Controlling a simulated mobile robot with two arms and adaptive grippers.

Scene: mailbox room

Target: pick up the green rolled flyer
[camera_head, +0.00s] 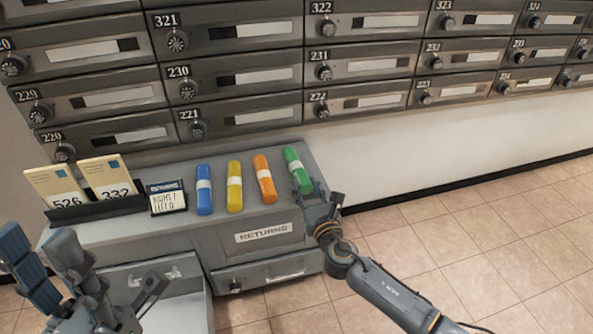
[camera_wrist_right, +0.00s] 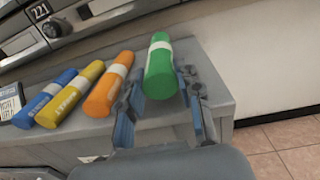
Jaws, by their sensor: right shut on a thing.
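The green rolled flyer (camera_head: 293,163) with a white band lies at the right end of a row of rolled flyers on the grey cabinet top. It also shows in the right wrist view (camera_wrist_right: 158,72). My right gripper (camera_head: 306,188) is at the flyer's near end, shut on it, with one finger on each side. In the wrist view the right gripper's fingers (camera_wrist_right: 160,92) flank the green roll. The flyer appears to be still at the cabinet top; any gap beneath it cannot be seen. My left gripper (camera_head: 42,238) is open and empty at the lower left, away from the flyers.
An orange roll (camera_head: 265,179), a yellow roll (camera_head: 235,187) and a blue roll (camera_head: 204,190) lie left of the green one. A card holder (camera_head: 95,208) and small sign (camera_head: 166,198) stand further left. Mailboxes (camera_head: 242,76) line the wall behind. An open drawer (camera_head: 150,272) is below.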

